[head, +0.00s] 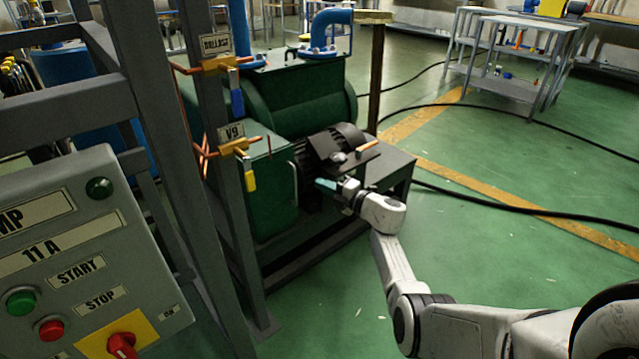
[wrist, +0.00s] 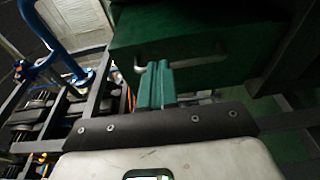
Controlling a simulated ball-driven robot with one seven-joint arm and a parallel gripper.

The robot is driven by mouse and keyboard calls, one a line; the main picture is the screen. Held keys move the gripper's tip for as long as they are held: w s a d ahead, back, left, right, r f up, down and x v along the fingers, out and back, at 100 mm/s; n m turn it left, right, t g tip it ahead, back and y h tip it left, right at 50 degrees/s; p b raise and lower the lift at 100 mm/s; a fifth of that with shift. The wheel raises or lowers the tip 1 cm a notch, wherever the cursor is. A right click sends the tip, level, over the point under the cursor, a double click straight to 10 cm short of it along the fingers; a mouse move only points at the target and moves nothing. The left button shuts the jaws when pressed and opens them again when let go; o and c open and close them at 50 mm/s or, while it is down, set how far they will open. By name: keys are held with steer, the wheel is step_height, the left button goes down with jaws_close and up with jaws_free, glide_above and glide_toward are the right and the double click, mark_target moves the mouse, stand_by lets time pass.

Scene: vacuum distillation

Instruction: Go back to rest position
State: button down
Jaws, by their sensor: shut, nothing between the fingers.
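My gripper (head: 328,185) is at the end of my outstretched white arm, close in front of the green pump unit (head: 305,92) in the head view. In the wrist view its two teal fingers (wrist: 155,86) are together, with nothing between them. The green housing (wrist: 215,42) of the machine and a small metal handle lie just beyond the fingertips. I cannot tell whether the fingers touch the machine.
A grey control panel (head: 90,255) with START and STOP buttons stands at the near left. Grey frame posts carry valves marked BALLAST and V9 (head: 234,148). Black cables (head: 520,208) cross the green floor at right. A metal cart (head: 515,55) stands far right.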

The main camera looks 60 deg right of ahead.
steer(key=s+d, duration=0.5)
steer(key=s, duration=0.1)
steer(key=shift+s+p, duration=0.2)
steer(key=shift+p, duration=0.15)
steer(key=s+a+f+m+g+h, duration=0.2)
steer(key=a+f+m+g, duration=0.15)
steer(key=a+m, duration=0.35)
steer(key=s+a+f+m+g+h, duration=0.2)
steer(key=a+m+g, duration=0.25)
steer(key=a, duration=0.35)
steer(key=s+a+f+m+g+h, duration=0.1)
steer(key=s+a+f+m+g, duration=0.15)
steer(key=a+m, duration=0.5)
steer(key=s+a+f+n+g+y, duration=0.1)
steer(key=s+a+g+y, duration=0.25)
steer(key=s+a, duration=0.6)
steer(key=s+a+n+g+y, duration=0.1)
steer(key=s+a+g+y, duration=0.4)
steer(key=a, duration=0.7)
step_height(320, 180, up, 31)
steer(key=t+h+p, duration=0.1)
steer(key=t+p, duration=0.1)
steer(key=p, duration=3)
steer(key=shift+s+d, duration=0.15)
steer(key=shift+s, duration=0.25)
